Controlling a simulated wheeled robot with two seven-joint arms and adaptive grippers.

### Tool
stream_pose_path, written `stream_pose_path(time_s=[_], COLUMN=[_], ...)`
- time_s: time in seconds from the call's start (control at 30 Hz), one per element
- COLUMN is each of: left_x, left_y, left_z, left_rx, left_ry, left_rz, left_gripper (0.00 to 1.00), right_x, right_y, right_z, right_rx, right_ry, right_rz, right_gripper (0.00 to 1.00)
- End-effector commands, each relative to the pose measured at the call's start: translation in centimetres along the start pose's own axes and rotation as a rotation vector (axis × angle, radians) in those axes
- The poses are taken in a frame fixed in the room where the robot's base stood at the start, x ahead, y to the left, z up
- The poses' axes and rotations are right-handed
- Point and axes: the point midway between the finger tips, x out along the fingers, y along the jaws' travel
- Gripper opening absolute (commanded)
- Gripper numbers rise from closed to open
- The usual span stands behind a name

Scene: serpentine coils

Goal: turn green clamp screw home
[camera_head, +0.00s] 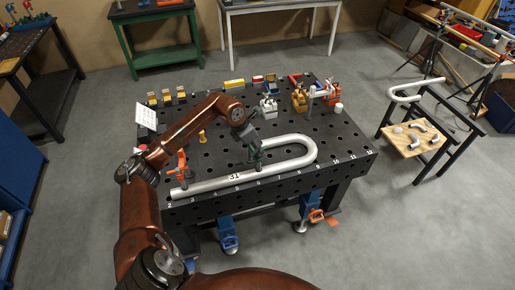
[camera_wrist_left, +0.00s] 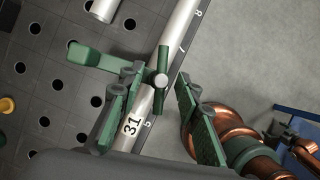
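The green clamp (camera_head: 258,156) stands on the table against the bent silver tube, partly hidden by my gripper. In the left wrist view its green arm (camera_wrist_left: 92,57) reaches left and its round silver screw head (camera_wrist_left: 160,80) shows over the tube. My left gripper (camera_head: 251,140) is lowered over the clamp. In the wrist view its two fingers (camera_wrist_left: 158,84) are apart, one on each side of the screw head, with a gap visible on the right side. The silver U-shaped tube (camera_head: 293,139) lies along the table's front, tagged 31. My right gripper is not in view.
The dark perforated table (camera_head: 345,155) has numbers along its front edge. An orange clamp (camera_head: 182,170) holds the tube's left end. Grey, yellow and orange fixtures (camera_head: 300,98) stand at the back right.

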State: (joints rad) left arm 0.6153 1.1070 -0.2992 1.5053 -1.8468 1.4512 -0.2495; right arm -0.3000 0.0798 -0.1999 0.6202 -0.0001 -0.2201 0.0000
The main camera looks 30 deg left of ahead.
Motion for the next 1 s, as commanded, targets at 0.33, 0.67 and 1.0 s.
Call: stream_pose_path(time_s=[0.33,0.67,1.0], left_x=[-3.4,-9.9,-12.0], left_y=[0.1,0.1,0.0], left_z=[0.0,0.0,0.0], left_rx=[0.001,0.0,0.0], left_ry=[-0.001,0.0,0.0], left_rz=[0.004,0.002,0.0], left_gripper=[0.31,0.31,0.31], right_x=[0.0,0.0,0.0], right_y=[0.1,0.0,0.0], right_z=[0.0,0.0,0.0], right_rx=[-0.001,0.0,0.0], right_ry=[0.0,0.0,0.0], right_rz=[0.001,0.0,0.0], right_gripper=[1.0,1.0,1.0])
